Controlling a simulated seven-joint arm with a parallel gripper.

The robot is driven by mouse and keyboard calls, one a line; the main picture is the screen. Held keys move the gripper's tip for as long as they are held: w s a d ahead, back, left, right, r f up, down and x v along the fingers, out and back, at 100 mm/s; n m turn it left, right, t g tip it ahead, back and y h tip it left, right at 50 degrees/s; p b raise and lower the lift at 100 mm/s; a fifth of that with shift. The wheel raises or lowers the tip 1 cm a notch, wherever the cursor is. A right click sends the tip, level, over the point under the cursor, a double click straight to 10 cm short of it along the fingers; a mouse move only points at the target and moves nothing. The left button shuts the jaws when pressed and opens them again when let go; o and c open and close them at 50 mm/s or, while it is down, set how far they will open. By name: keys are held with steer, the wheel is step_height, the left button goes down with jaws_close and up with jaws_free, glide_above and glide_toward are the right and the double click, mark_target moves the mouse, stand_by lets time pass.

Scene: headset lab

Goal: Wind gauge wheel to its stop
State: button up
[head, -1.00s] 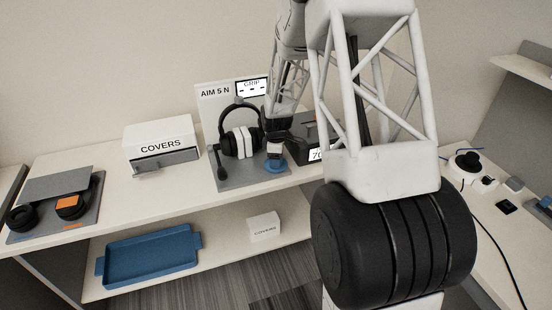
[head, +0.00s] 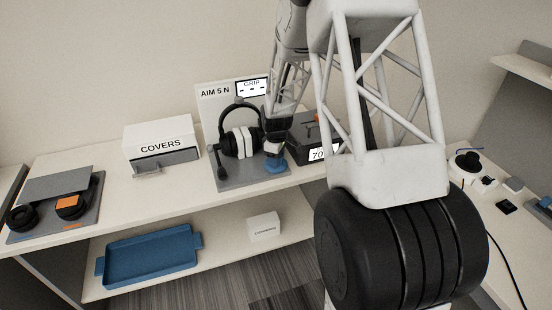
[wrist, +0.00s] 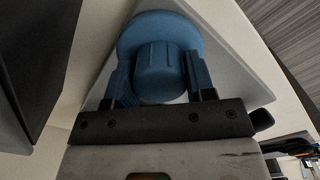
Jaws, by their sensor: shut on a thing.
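The blue gauge wheel (head: 275,166) sits on the grey base plate (head: 240,181) of the headset gauge. In the wrist view the wheel (wrist: 160,32) shows as a round blue disc with a raised ribbed hub (wrist: 159,70). My gripper (wrist: 158,80) has its two blue fingers on either side of the hub and is shut on it. In the head view my gripper (head: 275,150) is small and comes down on the wheel from above. A black headset (head: 230,135) with white pads stands on the gauge, left of the wheel. The gauge's small display (head: 253,88) is too small to read.
A dark box (head: 305,140) with a number label stands close right of the wheel. A white COVERS box (head: 160,138) stands to the left. A grey mat with ear cushions (head: 85,205) lies far left. A blue tray (head: 150,257) is on the lower shelf.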

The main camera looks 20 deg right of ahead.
steer(key=m, duration=0.4)
steer(key=shift+m, duration=0.3)
steer(key=m, duration=0.4)
steer(key=shift+m, duration=0.3)
steer(key=m, duration=0.4)
steer(key=shift+m, duration=0.3)
steer(key=m, duration=0.4)
steer(key=shift+m, duration=0.4)
steer(key=o, duration=0.9)
steer(key=shift+r, duration=0.1)
steer(key=shift+r, duration=3.8)
